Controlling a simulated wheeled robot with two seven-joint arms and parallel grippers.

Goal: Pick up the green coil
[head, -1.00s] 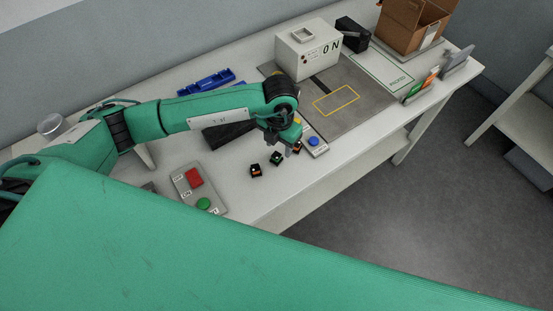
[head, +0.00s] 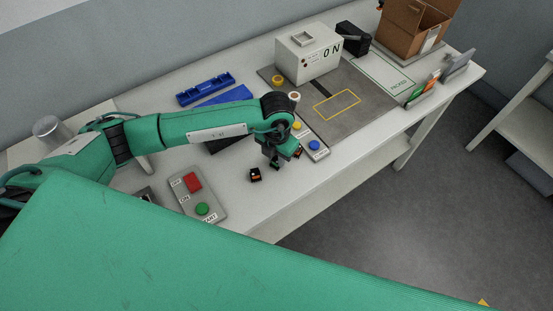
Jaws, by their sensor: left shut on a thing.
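My left gripper (head: 275,162) points down over the front part of the white table, right of centre. It is shut on a small dark thing between its fingertips, at the spot where the green coil showed earlier. The fingers hide nearly all of this coil, so its green hardly shows. One small black and orange coil (head: 255,175) lies just left of the gripper. Another orange one (head: 298,153) lies close to its right, partly hidden. My right gripper is not in view.
A panel with a red and a green button (head: 202,209) lies to the left. A strip with a yellow and a blue button (head: 314,145) lies close right of the gripper. Blue trays (head: 205,88), a white box (head: 309,55) and a cardboard box (head: 412,30) stand farther back.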

